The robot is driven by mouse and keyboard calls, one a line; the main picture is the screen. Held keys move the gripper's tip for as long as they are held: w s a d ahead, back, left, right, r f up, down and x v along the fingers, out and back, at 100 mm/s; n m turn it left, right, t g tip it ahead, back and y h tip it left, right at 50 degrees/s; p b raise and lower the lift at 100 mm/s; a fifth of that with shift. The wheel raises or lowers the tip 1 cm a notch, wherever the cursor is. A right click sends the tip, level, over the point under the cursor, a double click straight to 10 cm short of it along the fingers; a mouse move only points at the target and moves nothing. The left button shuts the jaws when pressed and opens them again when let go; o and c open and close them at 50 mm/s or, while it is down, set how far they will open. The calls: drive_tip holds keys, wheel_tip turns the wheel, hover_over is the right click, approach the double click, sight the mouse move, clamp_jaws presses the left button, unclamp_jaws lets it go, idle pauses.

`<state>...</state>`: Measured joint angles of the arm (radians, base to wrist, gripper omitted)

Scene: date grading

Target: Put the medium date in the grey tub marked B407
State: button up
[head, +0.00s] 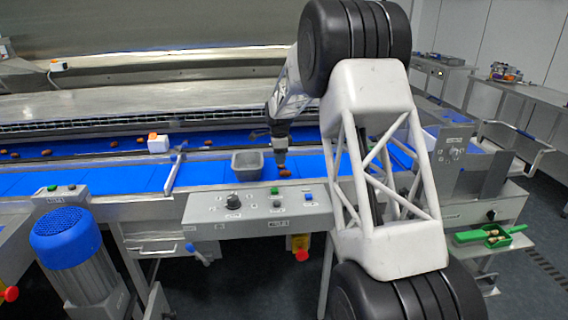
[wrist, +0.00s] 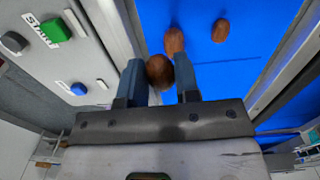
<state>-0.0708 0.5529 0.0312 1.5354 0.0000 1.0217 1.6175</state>
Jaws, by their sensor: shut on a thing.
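My gripper (wrist: 160,78) is shut on a brown date (wrist: 159,71), pinched between its two fingertips in the wrist view. Two other brown dates lie on the blue belt just beyond it, one close to the fingertips (wrist: 174,41) and one further right (wrist: 220,30). In the head view my gripper (head: 281,164) points down at the belt, with brown date (head: 286,173) showing at its tips; I cannot tell there which date this is. A grey tub (head: 247,168) stands on the belt just left of my gripper. Its marking is not readable.
A control panel (head: 250,206) with buttons and a knob runs along the belt's near edge, close to my gripper. Several dates lie on the far belt (head: 90,149).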

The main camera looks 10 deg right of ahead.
drive_tip(key=w+a+r, duration=0.1)
drive_tip(key=w+a, duration=0.2)
drive_tip(key=a, duration=0.3)
drive_tip(key=w+a+r, duration=0.1)
drive_tip(key=w+a, duration=0.2)
drive_tip(key=a, duration=0.3)
drive_tip(key=shift+w+a+r, duration=0.25)
drive_tip(key=shift+a+r, duration=0.1)
drive_tip(key=shift+r, duration=0.05)
drive_tip(key=shift+f, duration=0.2)
idle(0.5)
drive_tip(key=shift+f, duration=2.35)
drive_tip(key=shift+f, duration=1.8)
idle(1.5)
